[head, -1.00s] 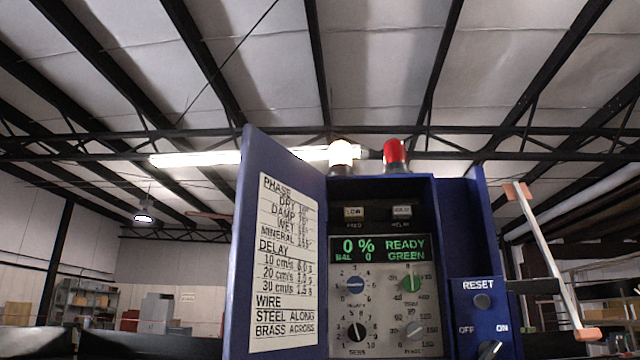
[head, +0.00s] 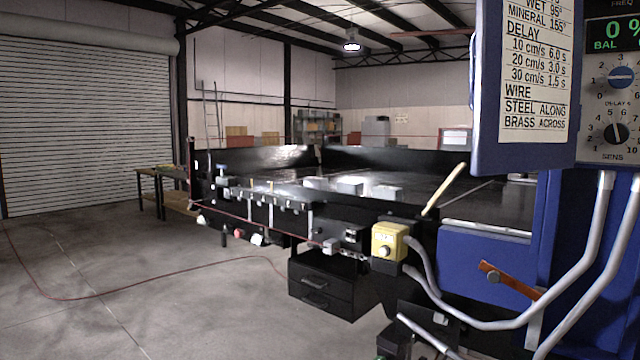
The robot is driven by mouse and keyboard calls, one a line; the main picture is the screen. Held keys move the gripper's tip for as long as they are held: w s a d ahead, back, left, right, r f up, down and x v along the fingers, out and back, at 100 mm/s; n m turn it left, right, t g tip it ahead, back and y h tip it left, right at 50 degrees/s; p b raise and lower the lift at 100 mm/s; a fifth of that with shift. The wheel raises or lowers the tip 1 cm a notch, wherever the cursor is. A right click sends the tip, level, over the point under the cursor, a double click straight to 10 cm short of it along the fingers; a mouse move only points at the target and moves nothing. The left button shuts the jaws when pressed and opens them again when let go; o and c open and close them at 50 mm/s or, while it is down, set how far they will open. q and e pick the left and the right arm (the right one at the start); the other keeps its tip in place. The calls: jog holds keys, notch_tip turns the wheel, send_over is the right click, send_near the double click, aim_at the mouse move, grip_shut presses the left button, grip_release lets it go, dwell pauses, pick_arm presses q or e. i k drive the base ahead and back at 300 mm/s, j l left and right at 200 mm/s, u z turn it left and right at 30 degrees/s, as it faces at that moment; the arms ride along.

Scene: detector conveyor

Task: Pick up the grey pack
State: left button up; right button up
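Neither of my grippers shows in the head view.
The blue detector cabinet (head: 487,256) with its open lettered door (head: 534,85) fills the right side. A yellow switch box (head: 388,242) juts from the conveyor's near side, above black drawers (head: 321,288). A red cord crosses the floor.

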aim_at(317, 183)
jog(key=i+z, duration=0.2)
jog(key=z, duration=0.2)
jog(key=i+j+z, duration=0.2)
jog(key=z, duration=0.15)
jog(key=i+j+z, duration=0.2)
jog(key=i+j, duration=0.35)
jog(key=i+j+z, duration=0.2)
jog(key=i+j, duration=0.6)
jog(key=j, duration=0.15)
jog(key=i+j, duration=0.25)
jog(key=j, duration=0.2)
